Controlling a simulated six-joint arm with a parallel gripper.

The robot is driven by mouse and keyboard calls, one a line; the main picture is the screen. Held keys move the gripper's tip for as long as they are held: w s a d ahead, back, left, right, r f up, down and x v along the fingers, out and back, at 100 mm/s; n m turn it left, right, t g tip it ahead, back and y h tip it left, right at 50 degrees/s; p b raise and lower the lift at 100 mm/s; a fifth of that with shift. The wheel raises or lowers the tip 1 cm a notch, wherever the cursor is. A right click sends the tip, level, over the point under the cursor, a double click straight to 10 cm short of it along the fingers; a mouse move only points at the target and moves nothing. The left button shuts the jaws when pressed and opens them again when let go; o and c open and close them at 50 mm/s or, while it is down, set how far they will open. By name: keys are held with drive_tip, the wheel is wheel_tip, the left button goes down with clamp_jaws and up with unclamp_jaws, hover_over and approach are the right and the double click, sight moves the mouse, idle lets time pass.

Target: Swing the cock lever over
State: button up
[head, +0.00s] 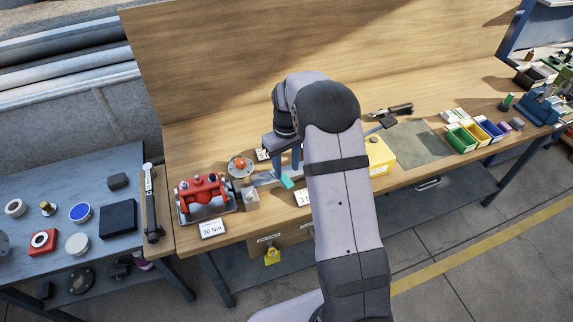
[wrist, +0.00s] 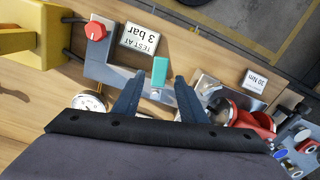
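A teal block-shaped handle (wrist: 159,71), which looks like the cock lever's grip, stands over a grey metal plate (wrist: 103,71) in the wrist view. It also shows in the head view (head: 287,183), just below my fingers. My gripper (wrist: 159,80) is open, with one finger on each side of the handle. The fingertips reach about level with it, with gaps on both sides, and I see no contact. In the head view my gripper (head: 285,170) points down at the bench, and my arm hides part of the fixture.
A red knob (wrist: 96,31), a pressure gauge (wrist: 88,103) and a "TEST AT 3 bar" card (wrist: 140,38) surround the plate. A red flanged assembly (head: 204,194) and a "30 Nm" card (head: 212,229) stand left. A yellow box (head: 381,155) stands right.

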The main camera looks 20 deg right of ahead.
sight(287, 181)
wheel_tip(287, 181, down, 6)
drive_tip(key=b, duration=0.4)
drive_tip(key=shift+r, duration=0.35)
drive_tip(key=shift+p, duration=0.3)
drive_tip(key=shift+f, duration=0.1)
drive_tip(key=c, duration=0.8)
